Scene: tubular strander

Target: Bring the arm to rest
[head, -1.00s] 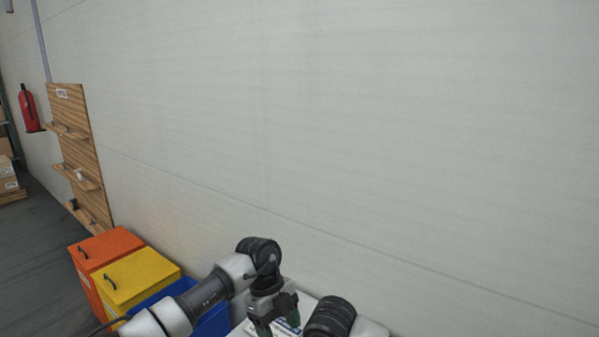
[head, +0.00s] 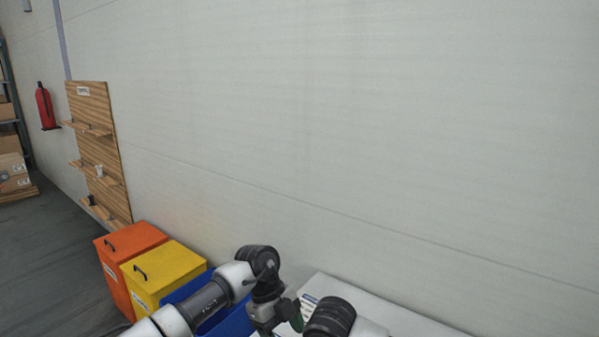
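My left arm comes in from the lower left, bent at a black joint. Its dark gripper (head: 281,324) hangs over the near left part of a white table (head: 385,312), at the bottom edge of the picture. Its green-tipped fingers stand apart with nothing seen between them, though the lower ends are partly cut off. Of my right arm, only a black joint and a pale link show at the bottom centre. The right gripper is out of the picture.
A blue bin (head: 236,325) stands behind my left arm, beside a yellow bin (head: 165,270) and an orange bin (head: 132,240). A wooden shelf board (head: 92,135) and a red fire extinguisher (head: 46,106) are on the pale wall (head: 350,120). Grey floor (head: 45,270) is open at left.

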